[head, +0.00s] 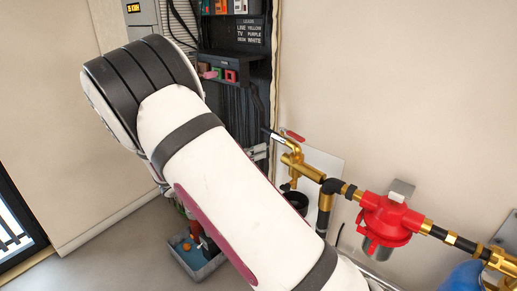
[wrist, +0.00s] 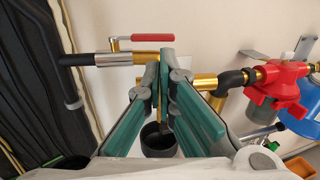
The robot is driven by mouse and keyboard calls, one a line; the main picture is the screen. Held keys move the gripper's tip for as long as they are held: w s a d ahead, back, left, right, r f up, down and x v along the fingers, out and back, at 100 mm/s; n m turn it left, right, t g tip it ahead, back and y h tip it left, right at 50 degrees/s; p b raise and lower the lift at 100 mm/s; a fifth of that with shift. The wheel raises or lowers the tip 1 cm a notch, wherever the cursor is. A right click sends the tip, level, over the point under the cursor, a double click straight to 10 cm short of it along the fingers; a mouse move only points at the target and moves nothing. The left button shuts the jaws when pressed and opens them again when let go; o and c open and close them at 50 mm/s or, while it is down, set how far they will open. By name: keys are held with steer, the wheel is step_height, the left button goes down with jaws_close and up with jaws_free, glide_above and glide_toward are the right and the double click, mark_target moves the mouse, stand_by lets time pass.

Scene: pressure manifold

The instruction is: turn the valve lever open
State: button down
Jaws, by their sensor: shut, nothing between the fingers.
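The valve lever has a red handle (wrist: 152,37) and shows in the wrist view above a horizontal pipe (wrist: 112,59), lying roughly parallel to it. In the head view, the red lever (head: 293,136) sits above the brass valve fitting (head: 292,160). My gripper (wrist: 164,72), with teal finger pads, is shut and empty. Its fingertips appear just below the red handle in the wrist view, overlapping the brass pipework; I cannot tell whether they touch it. In the head view my own arm hides the gripper.
A red regulator (wrist: 275,80) is on the brass line to the right, with a blue tank (wrist: 299,118) beside it. A dark cup (wrist: 158,141) is below the fingers. Black shelving (head: 235,60) stands behind my arm. A grey bin (head: 197,262) is on the floor.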

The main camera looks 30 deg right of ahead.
mark_target(297, 139)
steer(key=d, duration=0.3)
steer(key=d+p, duration=0.1)
steer(key=d, duration=0.3)
steer(key=w+d+p, duration=0.1)
steer(key=d, duration=0.3)
steer(key=shift+s+d+r, duration=0.1)
steer(key=shift+s+d, duration=0.05)
steer(key=shift+d, duration=0.2)
steer(key=shift+s+d+r+n+t+p, duration=0.1)
steer(key=shift+s+d+n+t+p, duration=0.1)
steer(key=shift+d+n+t+p, duration=0.5)
steer(key=shift+d+p, duration=0.25)
steer(key=shift+p, duration=0.2)
steer(key=shift+w, duration=0.1)
steer(key=shift+a, duration=0.1)
